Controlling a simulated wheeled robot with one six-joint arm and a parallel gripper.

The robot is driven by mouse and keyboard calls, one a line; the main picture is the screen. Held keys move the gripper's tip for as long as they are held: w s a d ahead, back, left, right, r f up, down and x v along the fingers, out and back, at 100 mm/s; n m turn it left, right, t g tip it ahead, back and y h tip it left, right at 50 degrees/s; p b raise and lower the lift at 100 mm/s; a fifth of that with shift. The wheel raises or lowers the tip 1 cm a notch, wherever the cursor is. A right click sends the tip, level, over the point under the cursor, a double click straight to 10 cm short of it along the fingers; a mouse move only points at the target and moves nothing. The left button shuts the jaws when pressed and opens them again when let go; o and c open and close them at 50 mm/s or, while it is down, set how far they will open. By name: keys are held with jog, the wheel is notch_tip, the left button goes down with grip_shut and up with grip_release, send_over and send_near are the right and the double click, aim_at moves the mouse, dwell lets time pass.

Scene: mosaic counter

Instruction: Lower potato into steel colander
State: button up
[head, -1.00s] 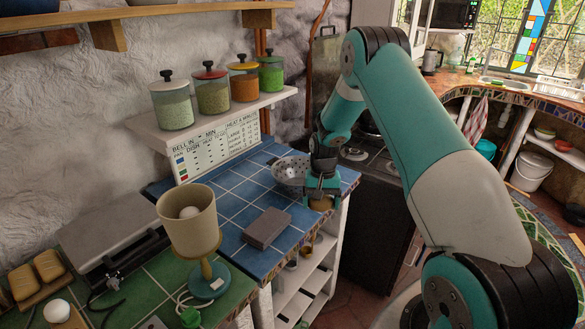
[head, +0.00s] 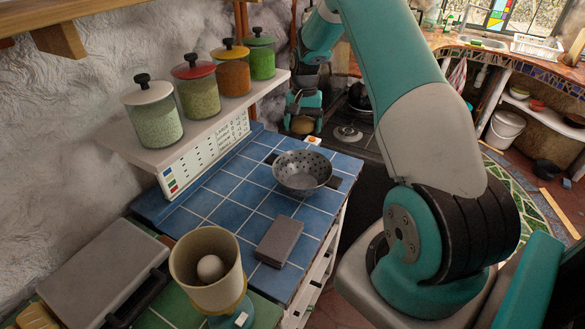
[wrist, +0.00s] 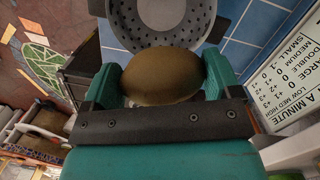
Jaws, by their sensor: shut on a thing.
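The brown potato (wrist: 162,75) is held between the two teal fingers of my gripper (wrist: 160,85) in the wrist view. In the head view the potato (head: 302,125) shows at the lower end of my gripper (head: 303,112), beyond the far end of the blue counter. The steel colander (head: 302,172) sits upright on the blue tiles, nearer than the gripper and apart from it. Its perforated inside looks empty. The colander (wrist: 160,20) also shows at the top of the wrist view, partly hidden by the potato.
A grey block (head: 279,241) lies on the blue tiles (head: 226,183) in front of the colander. Lidded jars (head: 196,87) line the wall shelf (head: 115,145) at left. A stove (head: 352,135) is behind.

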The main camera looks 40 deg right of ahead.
notch_tip(320, 180, down, 10)
jog(key=b, duration=0.6)
jog(key=shift+s, duration=0.1)
dwell(0.3)
jog(key=b, duration=0.4)
send_over(302, 184)
jog(key=shift+d+f, duration=0.15)
jog(key=shift+f, duration=3)
jog(key=shift+f+b, duration=1.75)
jog(key=shift+f, duration=0.75)
jog(key=o, duration=0.8)
notch_tip(302, 184, up, 17)
jog(key=w+d+b, duration=0.1)
jog(key=b, duration=0.2)
jog(key=shift+w+d+r+b, duration=0.2)
jog(key=shift+w+d+b, duration=0.1)
jog(key=shift+w, duration=0.05)
